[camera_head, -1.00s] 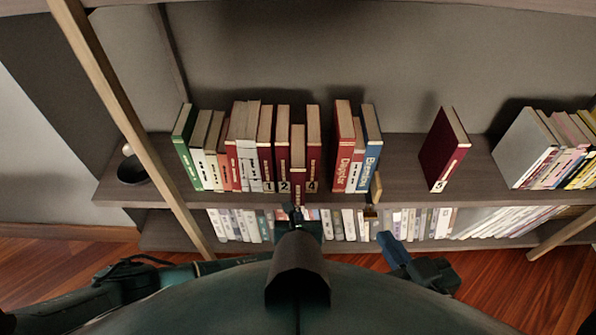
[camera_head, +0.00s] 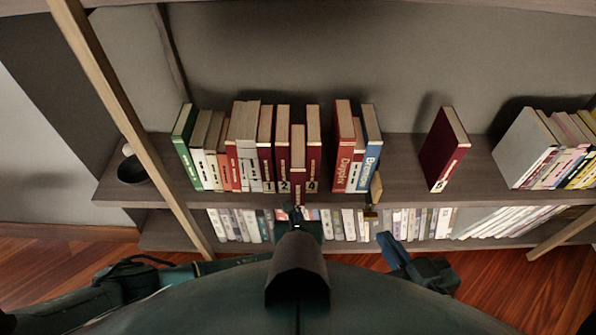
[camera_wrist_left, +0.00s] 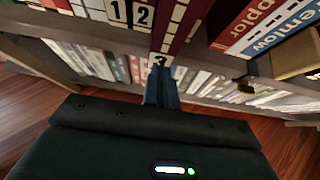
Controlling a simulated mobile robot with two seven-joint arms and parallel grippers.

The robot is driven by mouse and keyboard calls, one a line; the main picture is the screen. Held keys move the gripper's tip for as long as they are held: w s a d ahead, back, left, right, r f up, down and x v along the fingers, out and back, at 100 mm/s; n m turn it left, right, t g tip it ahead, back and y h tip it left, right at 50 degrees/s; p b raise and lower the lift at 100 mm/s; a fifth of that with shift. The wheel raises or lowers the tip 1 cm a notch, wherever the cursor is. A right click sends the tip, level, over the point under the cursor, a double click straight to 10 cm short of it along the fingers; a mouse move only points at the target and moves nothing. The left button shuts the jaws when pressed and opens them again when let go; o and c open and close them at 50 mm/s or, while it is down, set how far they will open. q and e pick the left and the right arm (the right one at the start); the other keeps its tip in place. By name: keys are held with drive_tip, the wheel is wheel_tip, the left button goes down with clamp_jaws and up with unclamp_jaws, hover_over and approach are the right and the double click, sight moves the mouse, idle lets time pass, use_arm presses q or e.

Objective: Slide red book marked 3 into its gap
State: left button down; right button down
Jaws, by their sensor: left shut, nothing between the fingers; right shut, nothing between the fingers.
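The red book marked 3 (camera_head: 298,160) stands upright between the red book marked 2 (camera_head: 283,150) and the red book marked 4 (camera_head: 313,150). It sticks out in front of them, toward the shelf edge. In the left wrist view the label of the book marked 3 (camera_wrist_left: 161,60) is just beyond my fingertips. My left gripper (camera_head: 291,211) is shut and empty, low in front of its spine; I cannot tell if it touches. The left fingers also show in the left wrist view (camera_wrist_left: 161,88). My right gripper (camera_head: 386,240) is shut and empty, lower right, away from the books.
A red book marked 5 (camera_head: 443,150) stands alone at the right. A wooden post (camera_head: 130,130) crosses the left side.

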sight(298, 202)
use_arm(q)
drive_tip(key=shift+w, duration=0.15)
drive_tip(key=shift+w+b, duration=1.3)
drive_tip(key=shift+w, duration=2.1)
drive_tip(key=shift+w+b, duration=0.7)
drive_tip(key=shift+w, duration=0.65)
drive_tip(key=shift+s, duration=0.1)
drive_tip(key=shift+s+r+p, duration=0.15)
drive_tip(key=shift+s+p, duration=0.75)
drive_tip(key=shift+p, duration=0.05)
drive_tip(key=shift+s+p, duration=0.65)
drive_tip(key=shift+s, duration=0.45)
